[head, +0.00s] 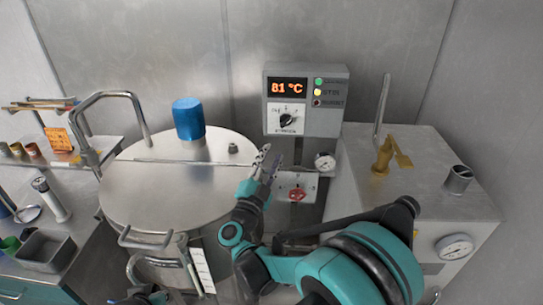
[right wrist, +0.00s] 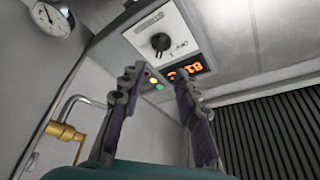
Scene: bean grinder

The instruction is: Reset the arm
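My right gripper (head: 265,163) is raised over the right edge of the big round steel lid (head: 165,205), in front of and below the control box (head: 327,110). In the right wrist view my right gripper (right wrist: 156,74) has its two fingers apart with nothing between them. The dial (right wrist: 160,41) and orange display (right wrist: 186,71) of the box show beyond the fingertips. A small dark and teal part of my left arm (head: 145,296) shows at the bottom edge of the head view; its fingers cannot be made out.
A blue cylinder (head: 188,118) stands on the lid's far side. A bent steel pipe (head: 110,95) rises at the lid's left. A steel cabinet (head: 425,150) with a brass valve (head: 385,158) stands at right.

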